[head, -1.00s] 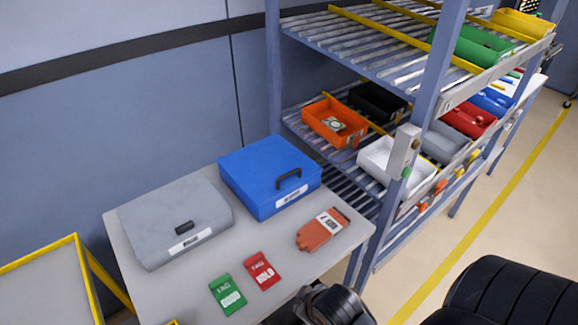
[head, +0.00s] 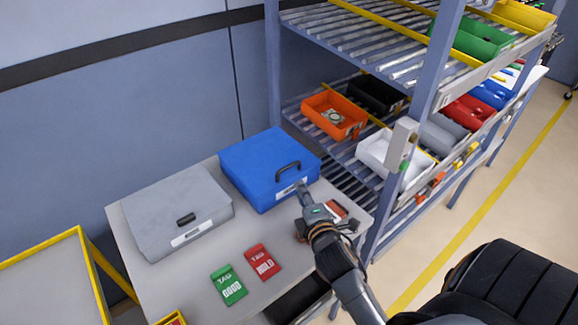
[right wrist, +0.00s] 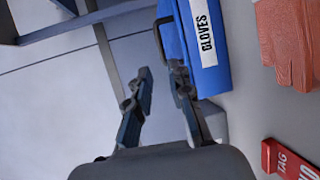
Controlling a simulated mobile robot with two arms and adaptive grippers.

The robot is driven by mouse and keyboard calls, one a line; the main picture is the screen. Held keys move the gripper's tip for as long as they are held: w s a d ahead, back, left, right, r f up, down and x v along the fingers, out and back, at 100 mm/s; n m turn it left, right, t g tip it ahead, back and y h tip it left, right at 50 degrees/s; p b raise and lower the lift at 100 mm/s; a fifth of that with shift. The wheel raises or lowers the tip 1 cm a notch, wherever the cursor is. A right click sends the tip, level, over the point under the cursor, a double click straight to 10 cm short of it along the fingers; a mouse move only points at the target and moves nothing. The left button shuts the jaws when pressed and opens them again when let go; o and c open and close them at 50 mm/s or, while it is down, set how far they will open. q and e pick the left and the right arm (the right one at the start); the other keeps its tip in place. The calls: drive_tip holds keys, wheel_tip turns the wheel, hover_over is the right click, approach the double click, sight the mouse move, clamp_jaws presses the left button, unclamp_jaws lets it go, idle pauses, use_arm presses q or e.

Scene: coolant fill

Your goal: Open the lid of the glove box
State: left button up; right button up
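The glove box (head: 262,165) is a blue case with its lid down, at the back right of the table. Its black handle (head: 288,168) is on the lid near the front edge. In the right wrist view the blue front (right wrist: 205,75) carries a white label reading GLOVES, and the handle (right wrist: 158,38) shows beyond the fingertips. My right gripper (head: 302,187) is at the front right of the box, close to its label. In the right wrist view its two fingers (right wrist: 160,74) are apart with nothing between them. My left gripper is out of view.
A grey case (head: 178,205) sits left of the blue one. A green tag (head: 228,285) and red tag (head: 262,262) lie in front. Orange gloves (head: 338,209) lie partly hidden under my right arm. A shelf rack (head: 424,100) with bins stands close on the right.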

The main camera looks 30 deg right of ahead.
sight(289, 167)
drive_tip(key=p+x, duration=0.2)
drive_tip(key=x, duration=1.1)
drive_tip(key=shift+p, duration=0.3)
drive_tip(key=shift+s, duration=0.1)
clamp_jaws()
